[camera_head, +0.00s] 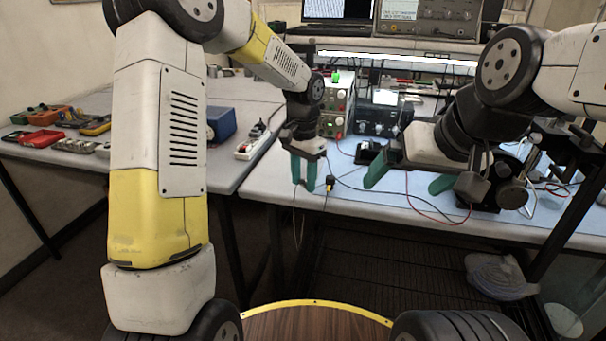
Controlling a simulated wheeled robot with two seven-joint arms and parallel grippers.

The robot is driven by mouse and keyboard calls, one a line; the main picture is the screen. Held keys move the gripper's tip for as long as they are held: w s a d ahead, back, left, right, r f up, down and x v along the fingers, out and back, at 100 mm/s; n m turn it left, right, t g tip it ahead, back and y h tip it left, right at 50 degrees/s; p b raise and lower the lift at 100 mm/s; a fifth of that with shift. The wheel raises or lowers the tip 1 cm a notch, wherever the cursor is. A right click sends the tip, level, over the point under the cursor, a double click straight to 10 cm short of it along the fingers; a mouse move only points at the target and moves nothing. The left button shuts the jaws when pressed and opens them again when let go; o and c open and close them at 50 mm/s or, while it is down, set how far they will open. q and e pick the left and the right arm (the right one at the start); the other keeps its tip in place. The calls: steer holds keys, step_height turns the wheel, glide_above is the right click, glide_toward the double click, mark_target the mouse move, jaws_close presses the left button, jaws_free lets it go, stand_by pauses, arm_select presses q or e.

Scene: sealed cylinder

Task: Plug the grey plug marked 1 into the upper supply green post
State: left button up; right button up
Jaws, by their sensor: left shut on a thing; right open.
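My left gripper (303,186) points down with its teal fingers close together, just in front of the stacked bench supplies. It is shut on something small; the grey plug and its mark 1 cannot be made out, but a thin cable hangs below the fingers. The upper supply (337,80) stands behind and right of the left gripper, apart from it. A bright green spot (336,76) shows at its top; its posts are too small to tell apart. The lower supply (333,122) is below it. My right gripper (402,188) is open, with widely spread teal fingers, at the bench front.
A small black and yellow piece (330,183) on a cable lies near the bench's front edge. A white power strip (252,146) and blue box (221,123) are at left. Black instruments (380,119) stand right of the supplies. Loose wires cross the bench.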

arm_select(q)
steer(key=shift+f, duration=0.1)
steer(key=w+d+f+m, duration=0.1)
steer(key=f, duration=0.1)
steer(key=w+d+f+m, duration=0.1)
steer(key=w+m, duration=0.1)
steer(key=w+f+m, duration=0.1)
steer(key=f, duration=0.1)
steer(key=shift+w+d+f+m, duration=0.3)
steer(key=shift+w+d, duration=0.05)
steer(key=shift+d, duration=0.05)
steer(key=s+a+r+n, duration=0.2)
steer(key=s+r+n, duration=0.1)
steer(key=r+n, duration=0.1)
steer(key=s+a+r+n, duration=0.3)
steer(key=s+r+n, duration=0.1)
steer(key=r, duration=0.3)
steer(key=shift+a+r, duration=0.3)
steer(key=w+d+n, duration=0.4)
steer(key=w+d, duration=0.3)
steer(key=w, duration=0.2)
steer(key=shift+n, duration=0.3)
